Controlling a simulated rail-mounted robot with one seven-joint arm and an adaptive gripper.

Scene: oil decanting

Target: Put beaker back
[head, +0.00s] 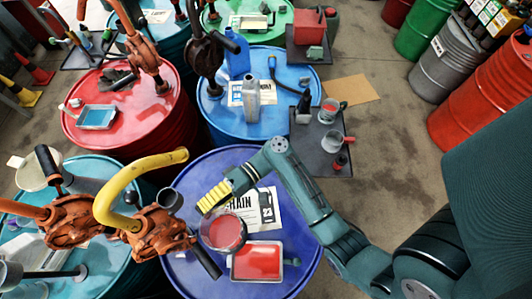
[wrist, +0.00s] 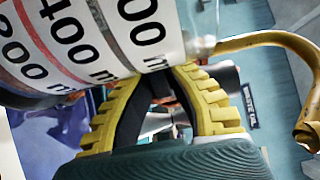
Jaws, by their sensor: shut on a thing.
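A clear beaker (head: 222,233) with red liquid is in the head view, above the purple-blue drum (head: 190,170) at the front. My gripper (head: 213,196) has yellow ribbed fingers and is shut on the beaker at its far side. In the wrist view, the beaker (wrist: 100,40) with its white scale band fills the upper left, across the tips of my gripper (wrist: 165,72). The beaker overlaps the drum's label and the corner of a tray of red liquid (head: 257,261). I cannot tell whether its base touches the drum.
An orange pump (head: 158,228) with a curved yellow spout (head: 125,180) stands close on the left; the spout (wrist: 265,42) is also in the wrist view. A dark side tray (head: 322,165) holds several small vessels at the right. A blue drum (head: 285,118) carries bottles behind.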

